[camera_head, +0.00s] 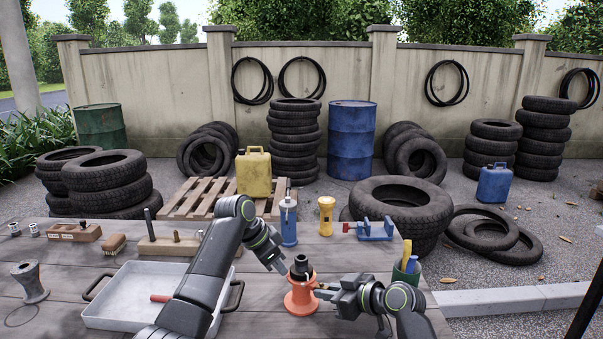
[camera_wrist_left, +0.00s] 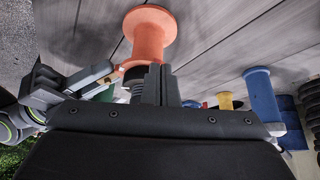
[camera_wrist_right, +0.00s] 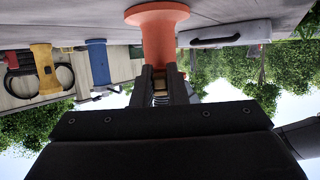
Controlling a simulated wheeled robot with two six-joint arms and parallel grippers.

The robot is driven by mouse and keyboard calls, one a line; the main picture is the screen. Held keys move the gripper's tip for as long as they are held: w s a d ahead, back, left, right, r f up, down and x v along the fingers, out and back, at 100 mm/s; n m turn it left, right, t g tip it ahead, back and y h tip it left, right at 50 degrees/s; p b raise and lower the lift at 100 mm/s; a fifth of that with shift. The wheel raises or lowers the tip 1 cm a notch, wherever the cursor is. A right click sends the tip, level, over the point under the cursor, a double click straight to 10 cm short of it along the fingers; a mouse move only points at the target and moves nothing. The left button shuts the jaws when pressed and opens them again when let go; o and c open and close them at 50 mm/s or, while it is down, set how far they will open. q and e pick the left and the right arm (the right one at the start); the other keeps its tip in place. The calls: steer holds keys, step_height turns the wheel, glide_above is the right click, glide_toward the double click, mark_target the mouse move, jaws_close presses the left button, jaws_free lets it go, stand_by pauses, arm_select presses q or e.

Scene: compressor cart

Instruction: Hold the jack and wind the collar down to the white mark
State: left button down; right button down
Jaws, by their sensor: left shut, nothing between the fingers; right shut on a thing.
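The orange-red jack (camera_head: 301,300) stands upright on the table, its flared base down and its black collar (camera_head: 301,268) at the top. My right gripper (camera_head: 318,289) is shut on the jack's body from the right, and its fingers also show against the jack in the right wrist view (camera_wrist_right: 160,75). My left gripper (camera_head: 281,268) is shut and empty, close beside the collar on the left; whether it touches is unclear. In the left wrist view, the jack (camera_wrist_left: 150,35) is beyond the left fingertips. I cannot make out the white mark.
A grey tray (camera_head: 105,318) lies to the left under my left arm. A green cup (camera_head: 406,272) with tools stands right, near my right arm. A grey spool-shaped piece (camera_head: 29,284) stands far left.

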arm_select(q)
steer(key=shift+a+r, duration=0.1)
steer(key=shift+a, duration=0.1)
step_height(320, 180, up, 6)
steer(key=shift+f, duration=0.1)
stand_by(0.3)
steer(key=shift+s, duration=0.1)
step_height(320, 180, down, 6)
steer(key=s+d, duration=0.1)
steer(key=s, duration=0.1)
steer(key=shift+s+d, duration=0.25)
stand_by(0.5)
steer(key=shift+w+d, duration=0.2)
stand_by(0.7)
